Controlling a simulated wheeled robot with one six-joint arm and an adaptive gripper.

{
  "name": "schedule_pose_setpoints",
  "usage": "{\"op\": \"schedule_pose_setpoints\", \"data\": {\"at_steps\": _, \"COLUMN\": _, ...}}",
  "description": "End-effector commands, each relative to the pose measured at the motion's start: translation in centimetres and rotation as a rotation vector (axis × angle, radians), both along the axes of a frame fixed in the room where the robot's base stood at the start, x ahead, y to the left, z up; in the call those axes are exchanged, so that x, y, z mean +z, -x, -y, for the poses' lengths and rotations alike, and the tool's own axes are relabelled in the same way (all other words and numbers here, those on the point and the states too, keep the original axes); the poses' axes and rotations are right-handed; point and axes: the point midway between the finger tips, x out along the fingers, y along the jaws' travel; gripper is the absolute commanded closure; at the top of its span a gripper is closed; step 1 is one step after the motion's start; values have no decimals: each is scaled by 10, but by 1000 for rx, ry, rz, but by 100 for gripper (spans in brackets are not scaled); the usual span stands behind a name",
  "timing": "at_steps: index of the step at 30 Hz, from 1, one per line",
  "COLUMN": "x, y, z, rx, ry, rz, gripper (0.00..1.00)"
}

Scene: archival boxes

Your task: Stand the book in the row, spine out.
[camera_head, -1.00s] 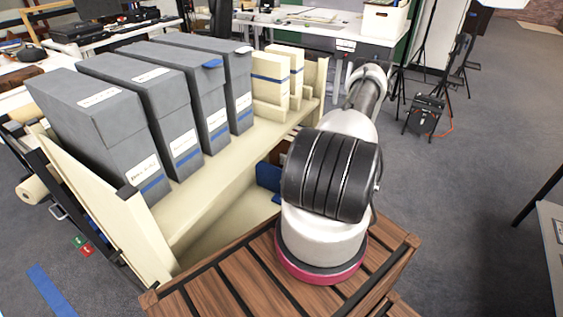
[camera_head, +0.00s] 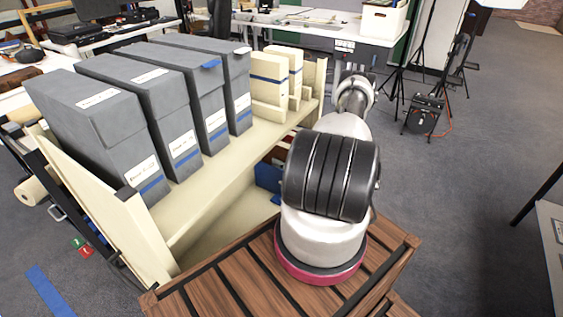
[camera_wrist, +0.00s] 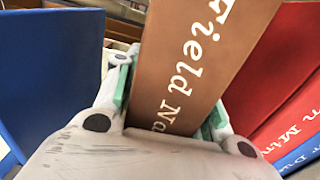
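A brown book (camera_wrist: 205,60) with white lettering that begins "Field Na" fills the middle of the wrist view, tilted in the picture with its lettered face toward the camera. My gripper (camera_wrist: 172,88) has a green-padded finger on each side of it, and the book sits between the pads. The gripper looks shut on the book. A blue book or panel (camera_wrist: 45,75) stands to the left. A red book (camera_wrist: 285,85) and a blue lettered one (camera_wrist: 303,152) stand to the right. In the head view my arm hides the gripper and most of the brown book.
Grey archival boxes (camera_head: 115,130) stand in a row on a cream shelf (camera_head: 215,172), with smaller cream boxes (camera_head: 272,80) farther back. A blue item (camera_head: 268,176) shows below the shelf's edge. A black case (camera_head: 424,115) and stands are on the floor at the right, where open floor shows.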

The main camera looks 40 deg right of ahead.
Motion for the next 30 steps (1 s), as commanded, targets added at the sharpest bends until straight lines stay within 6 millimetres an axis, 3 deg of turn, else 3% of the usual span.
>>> {"op": "schedule_pose_setpoints", "data": {"at_steps": 1, "x": 0, "y": 0, "z": 0, "rx": 0, "ry": 0, "rz": 0, "gripper": 52}}
{"op": "schedule_pose_setpoints", "data": {"at_steps": 3, "x": 0, "y": 0, "z": 0, "rx": 0, "ry": 0, "rz": -1, "gripper": 40}}
{"op": "schedule_pose_setpoints", "data": {"at_steps": 15, "x": 3, "y": 3, "z": 1, "rx": -1, "ry": -1, "rz": -1, "gripper": 40}}
{"op": "schedule_pose_setpoints", "data": {"at_steps": 30, "x": 3, "y": 96, "z": 34, "rx": -4, "ry": 0, "rz": -1, "gripper": 40}}
